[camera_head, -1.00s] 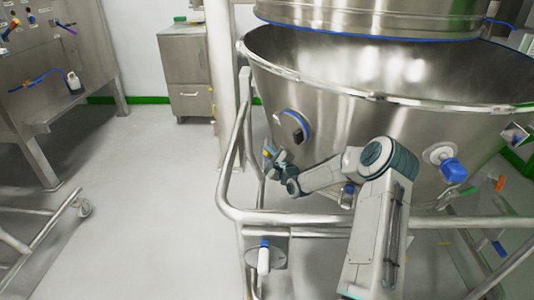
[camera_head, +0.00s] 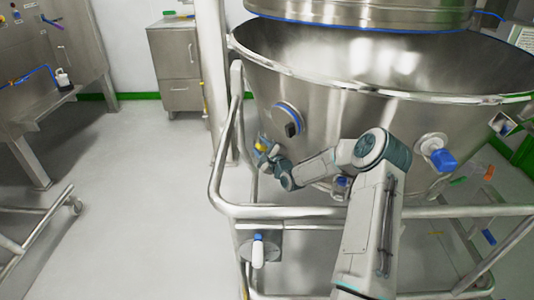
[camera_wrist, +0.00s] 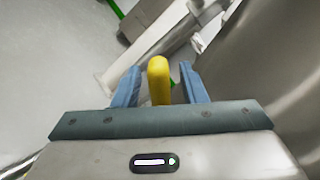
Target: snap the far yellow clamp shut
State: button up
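The yellow clamp (camera_wrist: 158,80) shows in the wrist view as a rounded yellow handle between the two blue-grey fingers of my gripper (camera_wrist: 160,88). There is a gap on each side of it, so the fingers are open around it and not closed on it. In the head view a small bit of yellow (camera_head: 261,145) shows at my gripper (camera_head: 265,150), beside the left wall of the steel bowl (camera_head: 350,115). The rest of the clamp is hidden, and its position, open or shut, cannot be told.
A tubular steel frame (camera_head: 300,211) runs around the bowl, below my arm. A black knob with a blue ring (camera_head: 290,122) sits on the bowl near my gripper. A blue-capped port (camera_head: 442,160) is at the right. Open floor lies to the left.

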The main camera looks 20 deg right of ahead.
jog(key=p+v, duration=0.2)
jog(key=v, duration=1.1)
jog(key=shift+s+p, duration=0.2)
jog(key=shift+p, duration=0.15)
jog(key=shift+d, duration=0.15)
